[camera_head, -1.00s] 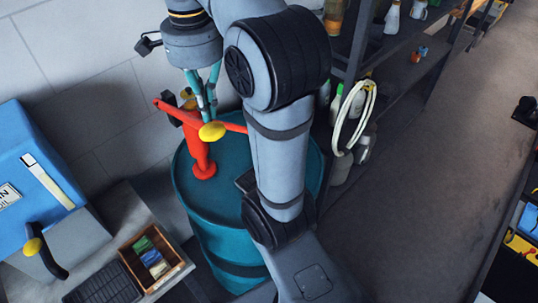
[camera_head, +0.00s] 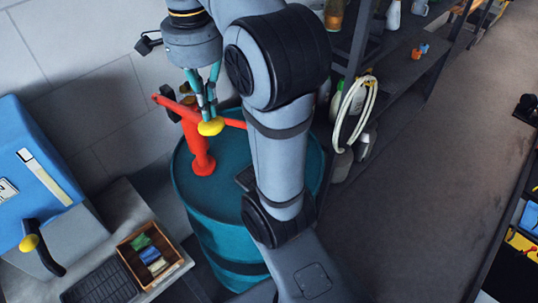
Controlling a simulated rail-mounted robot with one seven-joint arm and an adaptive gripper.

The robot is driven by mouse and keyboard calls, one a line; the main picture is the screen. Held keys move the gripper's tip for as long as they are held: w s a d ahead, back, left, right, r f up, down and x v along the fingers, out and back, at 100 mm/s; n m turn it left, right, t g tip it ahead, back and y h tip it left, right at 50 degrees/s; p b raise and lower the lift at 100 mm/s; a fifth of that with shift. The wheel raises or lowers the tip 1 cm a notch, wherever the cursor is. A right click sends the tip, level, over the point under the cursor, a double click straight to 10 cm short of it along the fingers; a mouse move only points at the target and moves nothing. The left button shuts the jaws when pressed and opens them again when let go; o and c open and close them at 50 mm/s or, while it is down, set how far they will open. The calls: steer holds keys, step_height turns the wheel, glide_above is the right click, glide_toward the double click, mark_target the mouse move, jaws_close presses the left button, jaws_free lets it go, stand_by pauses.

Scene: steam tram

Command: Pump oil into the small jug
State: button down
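A red hand pump (camera_head: 201,150) stands on top of a teal drum (camera_head: 225,190). A red crank arm with a yellow knob (camera_head: 210,127) is at its upper right. My gripper (camera_head: 208,112) points down with its teal fingers right at the knob. The fingertips overlap the knob and crank in this view, so I cannot tell whether they are shut on it. Part of the pump head is hidden behind the fingers. A dark piece (camera_head: 172,114) sits beside the pump's left end. I cannot make out the small jug for certain.
A blue box (camera_head: 40,165) with a dark lever stands on a grey bench at the left, by a wooden tray (camera_head: 165,278) of small coloured items. Dark shelves (camera_head: 395,75) with bottles and a white hose coil (camera_head: 356,112) stand right of the drum.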

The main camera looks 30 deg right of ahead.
steer(key=shift+f+b, duration=3.35)
steer(key=shift+f, duration=0.5)
step_height(320, 180, up, 9)
steer(key=p, duration=0.9)
steer(key=shift+r, duration=0.1)
step_height(320, 180, up, 6)
steer(key=p, duration=0.6)
step_height(320, 180, down, 8)
steer(key=b, duration=0.8)
steer(key=shift+r, duration=0.1)
